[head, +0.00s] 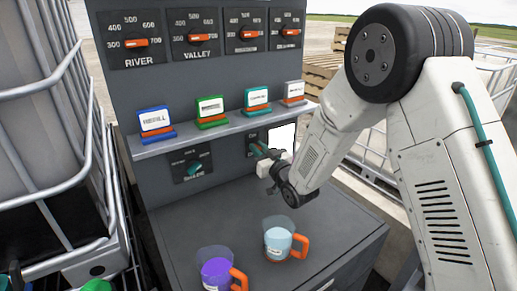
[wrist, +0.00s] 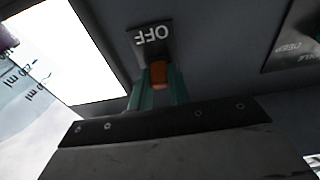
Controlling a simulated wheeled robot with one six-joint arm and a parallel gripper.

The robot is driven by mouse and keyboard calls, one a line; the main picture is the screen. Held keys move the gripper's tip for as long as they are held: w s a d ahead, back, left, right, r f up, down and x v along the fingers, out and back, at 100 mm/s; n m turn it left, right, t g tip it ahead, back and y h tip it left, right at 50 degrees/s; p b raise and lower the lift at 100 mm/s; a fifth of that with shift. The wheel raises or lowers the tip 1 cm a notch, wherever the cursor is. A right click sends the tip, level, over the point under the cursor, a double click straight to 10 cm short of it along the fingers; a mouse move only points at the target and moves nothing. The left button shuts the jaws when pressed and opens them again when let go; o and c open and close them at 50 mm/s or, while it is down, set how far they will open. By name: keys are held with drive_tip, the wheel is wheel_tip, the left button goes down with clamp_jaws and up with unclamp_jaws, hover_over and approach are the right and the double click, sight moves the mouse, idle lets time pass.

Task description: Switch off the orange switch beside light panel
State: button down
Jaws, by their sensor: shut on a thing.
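The orange switch (wrist: 159,73) sits on a dark plate marked OFF (wrist: 151,38), which appears upside down in the wrist view. My gripper (wrist: 160,84) has its teal fingers on both sides of the switch, shut on it. The bright white light panel (wrist: 72,52) is beside it at the left in the wrist view. In the head view the light panel (head: 283,134) shows right of my gripper (head: 260,150), which is at the back wall under the shelf. The switch is mostly hidden there by my fingers.
Above is a shelf (head: 220,130) with several coloured label stands. Orange dials (head: 141,43) line the top panel, and a teal knob (head: 194,169) is at the left. A cup with purple liquid (head: 215,272) and one with pale blue liquid (head: 278,240) stand on the counter (head: 190,222).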

drive_tip(key=c, duration=1.3)
unclamp_jaws()
drive_tip(key=shift+r, duration=0.15)
drive_tip(key=shift+r+g+h, duration=0.2)
drive_tip(key=shift+g+h, duration=0.2)
drive_tip(key=shift+g, duration=0.1)
drive_tip(key=shift+s+d+r+m+g+h, duration=0.75)
drive_tip(key=shift+s+d+r+g+h, duration=0.5)
drive_tip(key=shift+s+d, duration=2.25)
drive_tip(key=shift+s+d+r+m+g+h, duration=0.8)
drive_tip(key=shift+s+d+r+h, duration=0.8)
drive_tip(key=shift+s+d, duration=1.85)
drive_tip(key=shift+s+d+r+m+g+h, duration=0.9)
drive_tip(key=shift+s+d+h, duration=1.2)
drive_tip(key=shift+d, duration=2.4)
